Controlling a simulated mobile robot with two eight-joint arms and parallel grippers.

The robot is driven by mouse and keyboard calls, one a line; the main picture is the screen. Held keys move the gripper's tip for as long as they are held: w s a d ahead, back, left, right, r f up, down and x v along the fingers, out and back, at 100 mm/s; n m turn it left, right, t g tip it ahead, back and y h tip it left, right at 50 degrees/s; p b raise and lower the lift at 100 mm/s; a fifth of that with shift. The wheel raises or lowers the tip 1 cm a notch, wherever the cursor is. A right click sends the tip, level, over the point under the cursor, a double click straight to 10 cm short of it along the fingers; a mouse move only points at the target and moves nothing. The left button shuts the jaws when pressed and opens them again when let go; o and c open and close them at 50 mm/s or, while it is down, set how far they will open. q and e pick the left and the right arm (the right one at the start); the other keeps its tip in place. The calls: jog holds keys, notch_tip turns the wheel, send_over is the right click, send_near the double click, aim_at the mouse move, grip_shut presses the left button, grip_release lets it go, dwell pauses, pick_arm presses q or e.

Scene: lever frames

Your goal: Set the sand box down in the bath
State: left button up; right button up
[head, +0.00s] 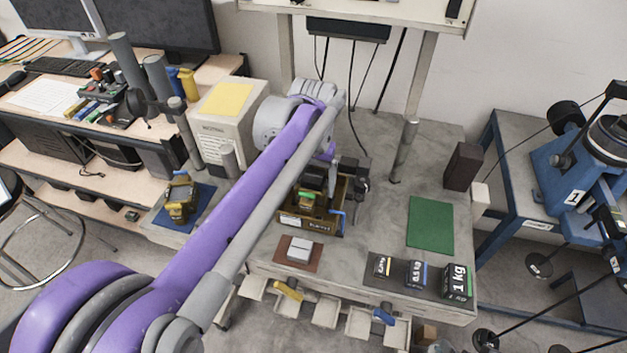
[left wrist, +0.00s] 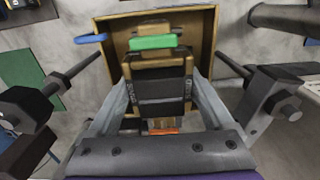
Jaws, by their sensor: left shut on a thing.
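The sand box (head: 312,200), a dark block with brass-coloured edges and a green strip, is in my left gripper (head: 318,179). In the left wrist view the sand box (left wrist: 158,85) sits between the two grey fingers of the left gripper (left wrist: 160,100). The bath (head: 292,222) is an open brown box with a label on its front wall. The sand box is over or inside the bath's opening; I cannot tell whether it touches the floor. My right gripper is not in view.
A blue piece (head: 342,222) is at the bath's right side. In front lies a brown mat with a grey block (head: 300,249). Black weights (head: 416,273) and a green mat (head: 430,225) are to the right. A brass-coloured device (head: 180,202) stands on a blue mat at left.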

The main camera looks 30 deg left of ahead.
pick_arm(q)
jog(key=shift+f+b, duration=0.6)
jog(key=shift+f, duration=0.75)
jog(key=shift+s+d+f, duration=0.1)
jog(key=o, duration=1.5)
notch_tip(320, 180, up, 11)
jog(key=shift+r+p, duration=0.15)
jog(key=shift+p, duration=0.25)
